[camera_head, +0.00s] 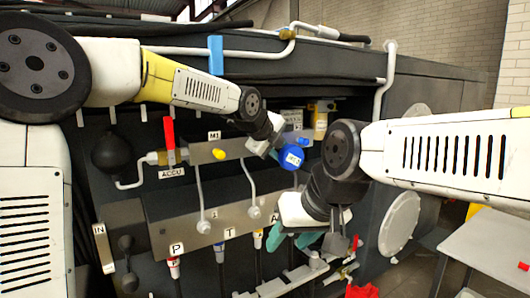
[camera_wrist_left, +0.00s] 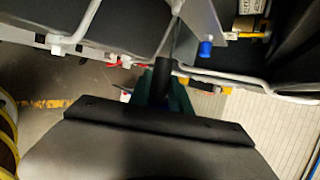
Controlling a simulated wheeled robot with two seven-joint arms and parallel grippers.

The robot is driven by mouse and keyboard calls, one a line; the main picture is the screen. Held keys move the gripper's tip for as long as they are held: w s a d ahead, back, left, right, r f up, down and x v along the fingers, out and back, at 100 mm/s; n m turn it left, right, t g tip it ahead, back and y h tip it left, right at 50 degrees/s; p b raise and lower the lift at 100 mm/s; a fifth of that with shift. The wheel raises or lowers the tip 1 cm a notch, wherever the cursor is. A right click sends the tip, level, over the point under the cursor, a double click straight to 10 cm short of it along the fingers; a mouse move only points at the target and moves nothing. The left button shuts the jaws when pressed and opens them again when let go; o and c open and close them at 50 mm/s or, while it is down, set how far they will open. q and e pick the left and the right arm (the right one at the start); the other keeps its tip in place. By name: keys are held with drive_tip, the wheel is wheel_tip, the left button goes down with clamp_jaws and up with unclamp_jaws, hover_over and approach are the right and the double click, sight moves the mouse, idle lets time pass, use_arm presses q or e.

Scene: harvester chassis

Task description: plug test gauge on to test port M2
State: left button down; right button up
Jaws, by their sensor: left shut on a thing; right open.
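The test gauge (camera_head: 292,157) is a round blue body with a white label, facing my head camera. My left gripper (camera_head: 274,145) is shut on it, in front of the manifold's right end. In the left wrist view, the teal fingers (camera_wrist_left: 165,92) are closed about a dark stem (camera_wrist_left: 162,72). A small blue cap (camera_wrist_left: 205,48) on a grey plate there, apart from the fingers, is probably port M2. In the head view that area is mostly hidden behind the gauge and arm. My right gripper (camera_head: 309,240) is open and empty, low, with teal fingers.
The grey manifold (camera_head: 235,148) bears a label M1 (camera_head: 214,135) and a yellow cap (camera_head: 219,154). A red lever (camera_head: 169,132) and a black ball (camera_head: 112,154) are at its left. Pipes cross below. A grey table (camera_head: 490,245) stands at right.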

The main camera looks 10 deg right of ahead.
use_arm(q)
drive_tip(key=shift+w+a+r, duration=0.1)
drive_tip(key=shift+w, duration=0.05)
drive_tip(key=shift+w+a, duration=0.25)
drive_tip(key=shift+w, duration=0.5)
drive_tip(key=shift+w+a, duration=0.3)
drive_tip(key=shift+w, duration=0.45)
drive_tip(key=shift+w+a, duration=0.25)
drive_tip(key=shift+w, duration=0.5)
drive_tip(key=shift+w+a, duration=0.25)
drive_tip(key=shift+w, duration=0.35)
drive_tip(key=shift+w+a, duration=0.2)
drive_tip(key=shift+w, duration=0.4)
drive_tip(key=c, duration=1.1)
unclamp_jaws()
